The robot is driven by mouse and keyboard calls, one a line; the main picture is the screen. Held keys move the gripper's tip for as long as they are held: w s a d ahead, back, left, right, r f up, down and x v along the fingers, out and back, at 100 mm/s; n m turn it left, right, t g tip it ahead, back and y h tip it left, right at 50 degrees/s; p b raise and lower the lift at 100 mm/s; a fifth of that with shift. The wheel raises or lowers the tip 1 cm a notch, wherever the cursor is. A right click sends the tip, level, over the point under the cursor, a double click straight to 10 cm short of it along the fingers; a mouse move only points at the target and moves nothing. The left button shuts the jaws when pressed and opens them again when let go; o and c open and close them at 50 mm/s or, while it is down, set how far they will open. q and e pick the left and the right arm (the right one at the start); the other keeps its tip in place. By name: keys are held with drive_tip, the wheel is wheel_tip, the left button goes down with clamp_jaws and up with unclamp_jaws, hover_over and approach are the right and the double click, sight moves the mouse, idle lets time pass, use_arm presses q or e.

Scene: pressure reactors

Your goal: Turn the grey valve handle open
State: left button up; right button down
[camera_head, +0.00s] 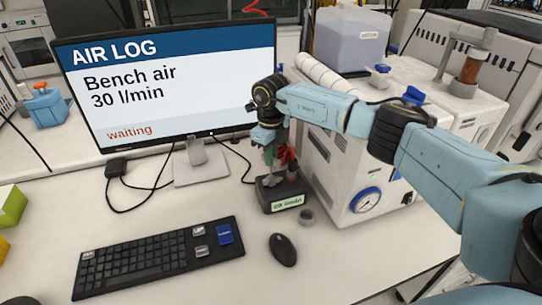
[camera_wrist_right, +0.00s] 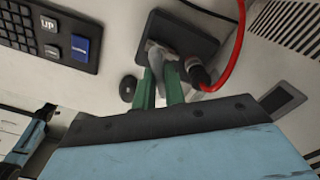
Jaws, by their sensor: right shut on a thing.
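The valve's dark base block (camera_head: 287,196) stands on the white bench beside the white machine, with a pale label on its front. In the right wrist view the dark base (camera_wrist_right: 190,35) carries the grey valve handle (camera_wrist_right: 157,60), which sits between the green fingers. My right gripper (camera_head: 272,160) points down over the block and is shut on the grey handle. In the right wrist view the gripper (camera_wrist_right: 161,80) partly hides the handle, so its exact angle is hard to tell. My left gripper is not in view.
A red hose (camera_wrist_right: 238,50) joins the valve next to the fingers. A white machine with a gauge (camera_head: 366,200) stands right of the block. A monitor (camera_head: 170,85) reads "Bench air 30 l/min, waiting". A keyboard (camera_head: 150,262) and mouse (camera_head: 283,249) lie in front.

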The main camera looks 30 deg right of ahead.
drive_tip(key=n+b, duration=0.2)
drive_tip(key=n, duration=0.3)
drive_tip(key=n+b, duration=0.1)
drive_tip(key=n, duration=0.4)
drive_tip(key=shift+n, duration=0.3)
idle(0.4)
drive_tip(key=c, duration=1.5)
unclamp_jaws()
drive_tip(key=shift+o, duration=0.2)
wheel_tip(320, 180, up, 14)
drive_tip(key=shift+f+b, duration=0.25)
drive_tip(key=shift+b, duration=0.2)
